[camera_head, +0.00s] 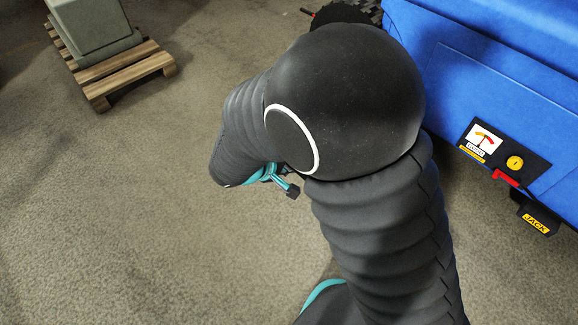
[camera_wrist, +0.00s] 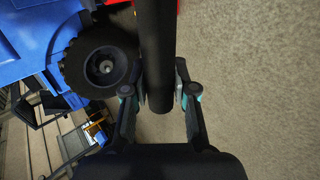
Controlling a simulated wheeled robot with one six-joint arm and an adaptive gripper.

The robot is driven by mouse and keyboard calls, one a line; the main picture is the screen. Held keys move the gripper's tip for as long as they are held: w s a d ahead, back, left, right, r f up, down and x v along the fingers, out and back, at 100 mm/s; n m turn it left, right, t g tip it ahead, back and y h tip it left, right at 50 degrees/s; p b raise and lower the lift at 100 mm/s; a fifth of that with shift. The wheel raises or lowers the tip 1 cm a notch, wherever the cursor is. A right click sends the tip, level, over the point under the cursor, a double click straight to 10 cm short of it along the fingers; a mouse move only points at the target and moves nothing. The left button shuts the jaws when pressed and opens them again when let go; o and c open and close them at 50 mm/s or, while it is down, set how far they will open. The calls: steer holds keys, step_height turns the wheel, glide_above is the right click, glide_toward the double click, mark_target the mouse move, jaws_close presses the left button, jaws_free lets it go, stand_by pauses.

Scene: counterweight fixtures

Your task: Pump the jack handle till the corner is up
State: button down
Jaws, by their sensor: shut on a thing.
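A thick black bar, which looks like the jack handle (camera_wrist: 155,45), runs down the middle of the wrist view between my fingers. My gripper (camera_wrist: 161,90) is shut on it, with a finger on each side near its lower end. A red part, perhaps of the jack (camera_wrist: 168,2), shows at the top edge of the wrist view. In the head view my arm hides the handle and most of my gripper. The blue machine (camera_head: 500,60) stands at the right, with a yellow JACK label (camera_head: 536,224) low on its side. Whether its corner is raised cannot be told.
A black wheel (camera_wrist: 103,64) is close to the left of my gripper. A panel with a gauge (camera_head: 483,138), a yellow knob (camera_head: 515,162) and a red lever (camera_head: 507,178) is on the machine. A wooden pallet (camera_head: 125,75) bears a grey block (camera_head: 95,25). Floor at left is clear.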

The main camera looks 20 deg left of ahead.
steer(key=w+d+r+g+y+p, duration=0.1)
steer(key=w+d+r+g+p, duration=0.3)
steer(key=w+r+p, duration=0.7)
step_height(320, 180, up, 3)
steer(key=shift+w+d+r+y+p, duration=0.1)
steer(key=shift+w+d+y+p, duration=0.25)
steer(key=shift+w+d, duration=0.25)
steer(key=s+a+f+t+h+b, duration=0.1)
steer(key=s+f+b, duration=0.6)
steer(key=b, duration=0.8)
steer(key=shift+s+a+f+t, duration=0.45)
steer(key=shift+a+t, duration=0.15)
steer(key=shift+a, duration=0.55)
steer(key=shift+r, duration=0.1)
